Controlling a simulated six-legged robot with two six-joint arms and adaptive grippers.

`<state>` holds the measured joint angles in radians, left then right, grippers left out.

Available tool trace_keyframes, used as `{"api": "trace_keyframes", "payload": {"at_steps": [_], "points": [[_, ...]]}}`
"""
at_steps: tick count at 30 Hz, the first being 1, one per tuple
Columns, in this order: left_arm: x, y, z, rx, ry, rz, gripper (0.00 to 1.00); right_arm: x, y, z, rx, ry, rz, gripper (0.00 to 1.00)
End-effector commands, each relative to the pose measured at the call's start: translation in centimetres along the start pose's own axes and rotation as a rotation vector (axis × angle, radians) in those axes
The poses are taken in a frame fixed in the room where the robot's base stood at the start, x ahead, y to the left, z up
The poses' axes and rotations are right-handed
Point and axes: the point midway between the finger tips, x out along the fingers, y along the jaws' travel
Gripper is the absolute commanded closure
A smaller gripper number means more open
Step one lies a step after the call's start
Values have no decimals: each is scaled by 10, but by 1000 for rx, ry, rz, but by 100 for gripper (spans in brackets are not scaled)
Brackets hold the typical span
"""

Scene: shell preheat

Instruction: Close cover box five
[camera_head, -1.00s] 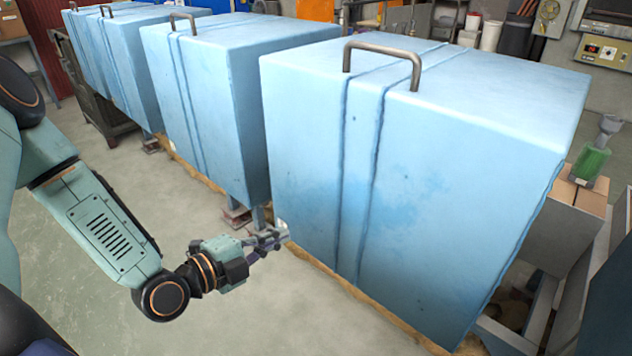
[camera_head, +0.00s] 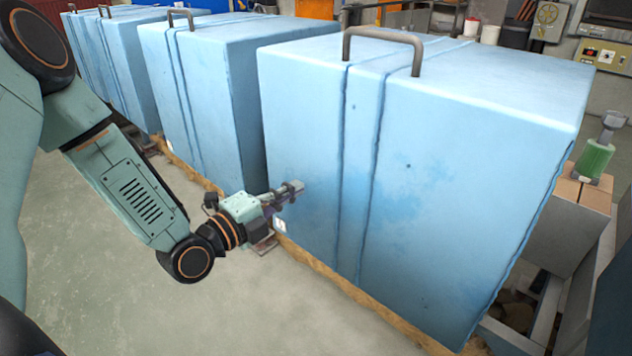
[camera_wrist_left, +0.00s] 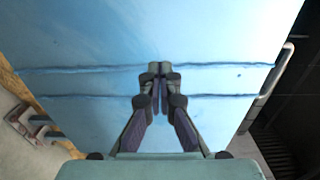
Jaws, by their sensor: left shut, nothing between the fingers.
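A large light-blue box cover (camera_head: 450,200) with two vertical grooves and a grey bar handle (camera_head: 385,45) on top is the nearest in a row. Its number cannot be read. My left gripper (camera_head: 292,190) is shut and empty, in front of the lower left of the cover's front face; whether it touches cannot be told. My right gripper is out of view.
More blue covers (camera_head: 215,90) stand in a row to the back left, with a narrow gap beside the nearest. A green-bodied tool (camera_head: 596,158) stands on a cardboard box (camera_head: 583,190) at the right. The concrete floor (camera_head: 120,290) in front is clear.

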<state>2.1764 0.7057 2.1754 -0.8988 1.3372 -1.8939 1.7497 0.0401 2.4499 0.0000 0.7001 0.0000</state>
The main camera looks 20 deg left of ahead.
Motion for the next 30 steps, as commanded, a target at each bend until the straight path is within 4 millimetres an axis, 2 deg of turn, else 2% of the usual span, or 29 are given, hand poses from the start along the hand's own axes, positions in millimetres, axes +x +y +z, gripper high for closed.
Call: {"api": "trace_keyframes", "payload": {"at_steps": [15,21,30], "points": [[61,1,-1,3,2,0,100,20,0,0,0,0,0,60],[71,0,0,0,0,0,100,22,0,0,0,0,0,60],[72,0,0,-1,-1,0,100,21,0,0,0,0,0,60]]}}
